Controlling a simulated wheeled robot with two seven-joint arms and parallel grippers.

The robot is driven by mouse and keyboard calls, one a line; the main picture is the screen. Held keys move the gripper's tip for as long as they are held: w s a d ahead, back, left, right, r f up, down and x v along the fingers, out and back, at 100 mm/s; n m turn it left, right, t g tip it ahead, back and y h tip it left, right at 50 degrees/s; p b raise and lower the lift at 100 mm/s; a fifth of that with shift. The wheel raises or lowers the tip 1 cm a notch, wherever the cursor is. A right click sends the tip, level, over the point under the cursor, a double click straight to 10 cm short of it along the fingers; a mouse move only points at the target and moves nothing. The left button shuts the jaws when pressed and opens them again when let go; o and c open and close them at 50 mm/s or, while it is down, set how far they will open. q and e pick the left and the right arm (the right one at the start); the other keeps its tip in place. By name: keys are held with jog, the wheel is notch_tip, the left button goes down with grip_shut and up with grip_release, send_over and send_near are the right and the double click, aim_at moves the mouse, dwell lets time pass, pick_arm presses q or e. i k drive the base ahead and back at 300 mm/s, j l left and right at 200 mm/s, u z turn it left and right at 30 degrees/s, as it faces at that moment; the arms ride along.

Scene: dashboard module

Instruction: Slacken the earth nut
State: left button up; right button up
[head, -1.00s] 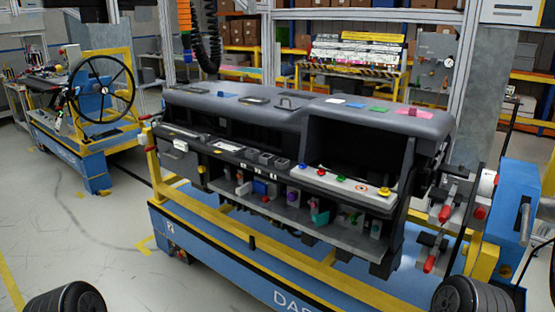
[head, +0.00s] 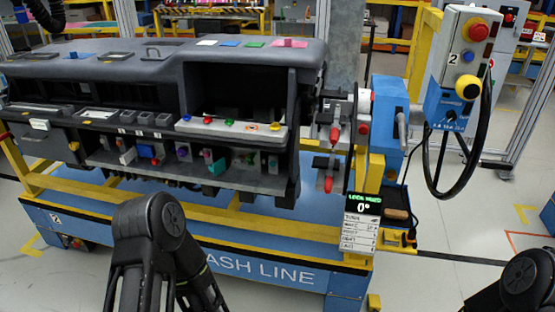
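The dashboard module (head: 255,55) is a long dark grey unit held on a yellow and blue stand. Its open lower shelf (head: 235,181) holds several small coloured parts. I cannot make out an earth nut among them at this size. Black links of my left arm rise at the bottom left of the middle, in front of the stand. A black link of my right arm shows at the bottom right corner. No fingertips of either gripper show, and both arms are apart from the dashboard.
A blue stand base (head: 265,272) runs along the front. Red-handled clamps (head: 333,135) stick out at the dashboard's right end.

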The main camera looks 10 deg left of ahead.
aim_at(238, 161)
jog(key=j+z, duration=0.3)
jog(key=j, duration=0.25)
jog(key=j+z, duration=0.25)
jog(key=j, duration=0.25)
jog(key=j+z, duration=0.3)
jog(key=j, duration=0.25)
jog(key=k+j+z, duration=0.15)
jog(key=j+z, duration=0.15)
jog(key=j, duration=0.2)
jog(key=k+j+z, duration=0.15)
jog(key=j+z, duration=0.15)
jog(key=j, duration=0.2)
jog(key=k+j, duration=0.15)
jog(key=j, duration=0.25)
jog(key=k+j, duration=0.15)
jog(key=j, duration=0.25)
jog(key=k+j, duration=0.15)
jog(key=j, duration=0.25)
jog(key=k+j, duration=0.15)
jog(key=j, duration=0.25)
jog(key=k+j, duration=0.15)
jog(key=j, duration=0.25)
